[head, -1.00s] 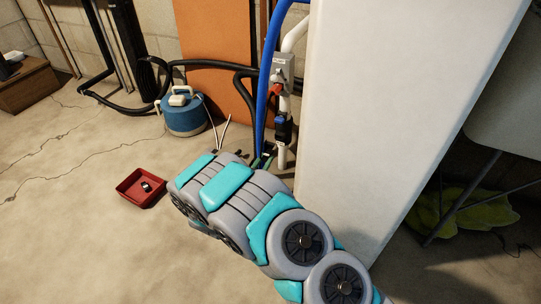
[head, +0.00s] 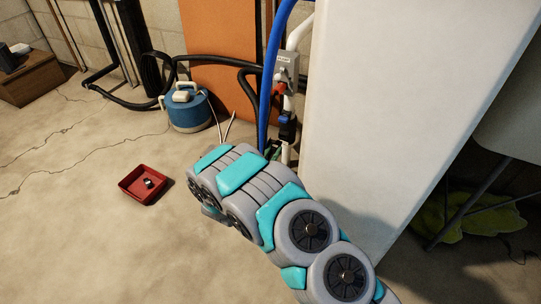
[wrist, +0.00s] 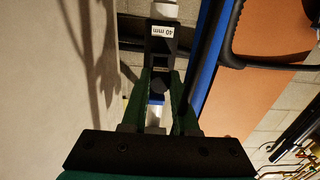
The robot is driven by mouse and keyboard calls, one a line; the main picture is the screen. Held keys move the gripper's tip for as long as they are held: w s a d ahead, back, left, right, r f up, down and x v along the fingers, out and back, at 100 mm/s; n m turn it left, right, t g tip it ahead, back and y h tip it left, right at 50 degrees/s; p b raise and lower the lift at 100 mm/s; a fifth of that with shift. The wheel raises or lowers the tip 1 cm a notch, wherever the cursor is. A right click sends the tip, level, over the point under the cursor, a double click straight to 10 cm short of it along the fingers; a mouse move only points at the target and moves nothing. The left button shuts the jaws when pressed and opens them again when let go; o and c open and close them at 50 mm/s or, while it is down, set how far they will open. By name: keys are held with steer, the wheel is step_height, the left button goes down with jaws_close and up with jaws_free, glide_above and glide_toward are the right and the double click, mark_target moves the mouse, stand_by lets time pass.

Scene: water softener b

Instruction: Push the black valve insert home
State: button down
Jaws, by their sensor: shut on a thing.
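A black part labelled "40 mm" (wrist: 161,42), which looks like the black valve insert, sits at the top middle of the wrist view. My gripper (wrist: 160,76) has green fingers shut on its lower part, one on each side. A dark round knob (wrist: 158,86) shows between the fingers, with blue and white bits below it. In the head view, a black and blue fitting (head: 287,128) sits on the upright white pipe. My green fingers (head: 272,150) are beside it, mostly hidden behind my arm. How deep the insert sits cannot be seen.
A grey box (head: 287,65) with a red knob is above the fitting. A blue hose (head: 267,95) runs close on the left, and a tall white cabinet (head: 400,110) stands close on the right. A red tray (head: 130,186) with a small black part lies on open floor.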

mark_target(278, 142)
steer(key=shift+x, duration=0.9)
steer(key=shift+w+d+p, duration=0.2)
steer(key=shift+w+p, duration=0.1)
steer(key=shift+w, duration=0.2)
stand_by(0.5)
steer(key=shift+w+d, duration=0.1)
steer(key=shift+w, duration=0.25)
steer(key=shift+w+d, duration=0.2)
steer(key=shift+w, duration=0.3)
steer(key=c, duration=0.6)
jaws_free()
steer(key=shift+p+v, duration=0.3)
steer(key=shift+v, duration=3.6)
